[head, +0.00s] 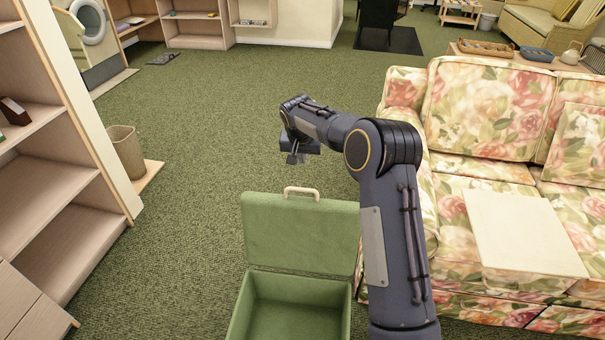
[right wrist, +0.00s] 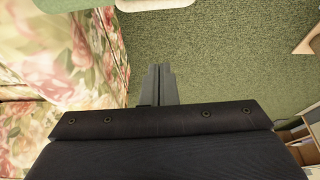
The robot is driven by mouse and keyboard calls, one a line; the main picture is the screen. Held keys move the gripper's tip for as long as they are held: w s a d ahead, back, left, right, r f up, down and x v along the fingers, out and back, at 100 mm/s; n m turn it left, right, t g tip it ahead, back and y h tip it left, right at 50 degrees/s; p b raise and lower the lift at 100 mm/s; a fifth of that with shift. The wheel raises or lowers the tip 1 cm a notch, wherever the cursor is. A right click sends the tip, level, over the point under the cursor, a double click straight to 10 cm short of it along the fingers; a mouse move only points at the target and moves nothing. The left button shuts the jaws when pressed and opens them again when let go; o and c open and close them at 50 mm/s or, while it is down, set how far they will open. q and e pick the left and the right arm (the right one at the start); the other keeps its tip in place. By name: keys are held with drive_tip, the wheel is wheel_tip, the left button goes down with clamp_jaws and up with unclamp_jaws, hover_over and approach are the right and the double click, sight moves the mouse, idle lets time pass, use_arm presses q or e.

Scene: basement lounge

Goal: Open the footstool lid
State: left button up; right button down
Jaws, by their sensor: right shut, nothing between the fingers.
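The green footstool (head: 290,305) stands on the carpet at the bottom centre of the head view. Its lid (head: 300,232) stands raised at the far side, and the hollow inside shows, with nothing visible in it. A cream handle (head: 301,192) sits on the lid's upper edge. My right gripper (head: 295,158) is beyond and above the handle, apart from it, with its fingers closed and empty. In the right wrist view the closed fingers (right wrist: 161,84) point toward the handle (right wrist: 152,4) at the top edge. My left gripper is not in view.
A floral sofa (head: 485,105) with a pale board (head: 523,232) on its seat stands close on the right. A wooden shelf unit (head: 60,170) and a bin (head: 126,152) are on the left. Green carpet (head: 205,115) lies clear beyond the footstool.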

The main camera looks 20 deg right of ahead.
hover_over(302, 195)
drive_tip(key=w+d, duration=0.2)
drive_tip(key=w, duration=0.1)
wheel_tip(302, 195, down, 9)
drive_tip(key=shift+s+a+b, duration=0.25)
drive_tip(key=shift+s+a, duration=0.25)
drive_tip(key=shift+s, duration=0.3)
drive_tip(key=shift+s+a+b, duration=0.25)
drive_tip(key=shift+s+a, duration=0.25)
drive_tip(key=shift+s, duration=0.3)
